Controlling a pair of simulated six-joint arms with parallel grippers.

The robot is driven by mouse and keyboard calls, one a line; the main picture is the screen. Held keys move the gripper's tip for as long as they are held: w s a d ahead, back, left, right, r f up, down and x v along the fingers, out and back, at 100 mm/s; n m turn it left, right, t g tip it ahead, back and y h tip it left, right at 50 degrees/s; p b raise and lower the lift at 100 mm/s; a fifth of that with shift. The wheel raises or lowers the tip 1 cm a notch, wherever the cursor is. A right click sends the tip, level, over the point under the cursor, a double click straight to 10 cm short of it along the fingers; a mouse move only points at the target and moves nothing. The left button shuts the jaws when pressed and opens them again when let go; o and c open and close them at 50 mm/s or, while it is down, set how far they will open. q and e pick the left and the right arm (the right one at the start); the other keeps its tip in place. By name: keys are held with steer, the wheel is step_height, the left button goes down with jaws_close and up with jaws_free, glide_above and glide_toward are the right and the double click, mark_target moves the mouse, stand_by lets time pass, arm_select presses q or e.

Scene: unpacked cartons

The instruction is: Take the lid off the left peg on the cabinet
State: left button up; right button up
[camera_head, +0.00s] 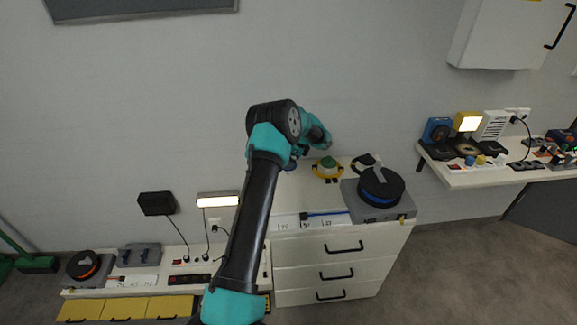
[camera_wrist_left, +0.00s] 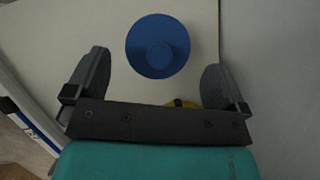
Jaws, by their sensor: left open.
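A round blue lid (camera_wrist_left: 158,45) with a raised round knob fills the space ahead of my left gripper (camera_wrist_left: 156,68) in the left wrist view. My left gripper is open, with one finger on each side of the lid and visible gaps to it. In the head view the lid (camera_head: 290,166) shows only partly, at the left on top of the white cabinet (camera_head: 313,246), behind my arm and gripper (camera_head: 301,153). The peg under the lid is hidden. My right gripper is not in view.
A yellow edge (camera_wrist_left: 180,104) shows just beyond the gripper's body. The wall is close behind.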

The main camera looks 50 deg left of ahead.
arm_select(q)
steer(key=shift+x, duration=2)
steer(key=shift+d, duration=0.1)
steer(key=shift+c, duration=0.2)
steer(key=c, duration=0.8)
